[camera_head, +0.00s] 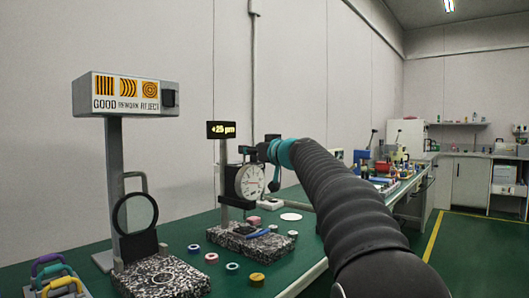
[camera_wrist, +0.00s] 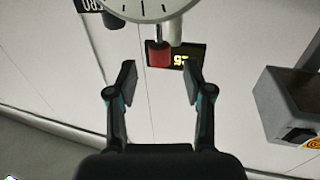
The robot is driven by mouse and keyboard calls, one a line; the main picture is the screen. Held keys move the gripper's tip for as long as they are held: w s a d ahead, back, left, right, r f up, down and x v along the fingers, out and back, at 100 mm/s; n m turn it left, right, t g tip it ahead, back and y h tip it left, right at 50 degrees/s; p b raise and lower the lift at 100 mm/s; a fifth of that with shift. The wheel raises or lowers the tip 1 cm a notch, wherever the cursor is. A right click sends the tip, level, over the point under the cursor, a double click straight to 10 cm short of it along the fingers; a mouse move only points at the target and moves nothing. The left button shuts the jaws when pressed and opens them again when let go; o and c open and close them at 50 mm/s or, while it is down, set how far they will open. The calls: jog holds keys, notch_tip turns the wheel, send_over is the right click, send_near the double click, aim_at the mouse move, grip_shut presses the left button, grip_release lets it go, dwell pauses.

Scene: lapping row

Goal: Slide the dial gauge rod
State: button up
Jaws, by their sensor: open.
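The dial gauge (camera_head: 249,182) has a round white face and hangs on a column above a speckled granite base (camera_head: 250,240). In the wrist view its white face (camera_wrist: 140,8) is cut off by the top edge. A red cap (camera_wrist: 158,55) sticks out from the gauge, beside a grey stem; it seems to be the end of the rod. My gripper (camera_head: 259,148) is by the upper part of the gauge. In the wrist view my gripper (camera_wrist: 159,84) is open, with the red cap beyond and between its fingertips, apart from both.
A display (camera_head: 221,129) on the column reads +25 µm. At left stand a sign box (camera_head: 127,94) on a post and a round glass (camera_head: 135,213) over another speckled base. Several small rings lie on the green bench, with free surface between them.

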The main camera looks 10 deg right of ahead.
jog(key=v, duration=0.7)
jog(key=shift+s, duration=0.1)
jog(key=s+a+f+m+g+h, duration=0.1)
jog(key=s+a+f+g, duration=0.25)
jog(key=s+f, duration=0.5)
jog(key=s+a+f+g, duration=0.3)
jog(key=s+a+f, duration=0.2)
jog(key=s+f, duration=0.3)
jog(key=s+d+f+m+g+h, duration=0.1)
jog(key=s+d+f+g+h, duration=0.1)
jog(key=s+f, duration=0.9)
jog(key=s+d+f+m+g+h, duration=0.2)
jog(key=s+f+h, duration=0.1)
jog(key=s+f, duration=0.8)
jog(key=s, duration=0.3)
jog(key=shift+g, duration=0.35)
